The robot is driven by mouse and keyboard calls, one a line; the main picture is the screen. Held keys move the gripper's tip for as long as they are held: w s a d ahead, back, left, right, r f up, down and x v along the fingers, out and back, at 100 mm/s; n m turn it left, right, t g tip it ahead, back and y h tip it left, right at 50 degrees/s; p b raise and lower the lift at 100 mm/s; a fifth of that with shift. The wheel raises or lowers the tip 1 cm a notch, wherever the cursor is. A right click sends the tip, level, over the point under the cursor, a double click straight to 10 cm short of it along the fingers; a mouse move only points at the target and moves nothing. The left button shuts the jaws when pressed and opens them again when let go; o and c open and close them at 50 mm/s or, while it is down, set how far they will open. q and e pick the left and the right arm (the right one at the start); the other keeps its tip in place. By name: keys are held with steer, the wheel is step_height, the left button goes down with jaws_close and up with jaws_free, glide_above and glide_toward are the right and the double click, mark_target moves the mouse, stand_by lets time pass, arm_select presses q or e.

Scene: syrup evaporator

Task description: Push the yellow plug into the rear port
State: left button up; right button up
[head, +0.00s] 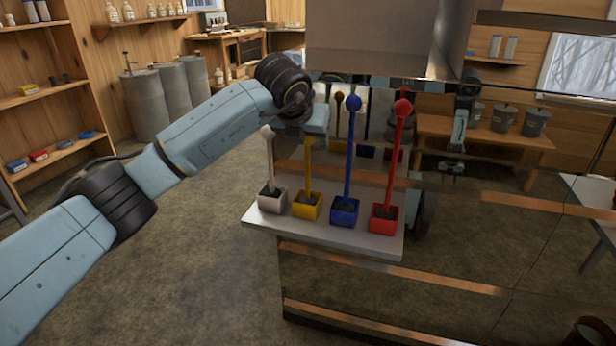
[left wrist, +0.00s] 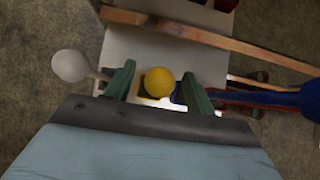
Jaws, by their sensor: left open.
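The yellow plug (head: 308,168) is a tall, thin upright rod standing in a small yellow box (head: 306,207) on a pale shelf (head: 262,222). Its round top is hidden by my left gripper in the head view. In the left wrist view the yellow ball top (left wrist: 159,82) lies between the two green fingers. My left gripper (head: 315,122) is open over the top of the yellow plug, with the fingers (left wrist: 158,74) on either side and a gap visible on the left. I cannot make out the rear port. My right gripper is not directly in view.
A white-topped rod (head: 268,160) stands left of the yellow one; blue (head: 349,155) and red (head: 398,155) rods stand to its right. The shiny evaporator wall (head: 480,235) behind mirrors the rods. Floor left of the shelf is clear.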

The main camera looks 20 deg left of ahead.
arm_select(q)
steer(key=c, duration=1.1)
steer(key=shift+r+p, duration=2.15)
steer(key=shift+r, duration=1.35)
steer(key=shift+c, duration=0.2)
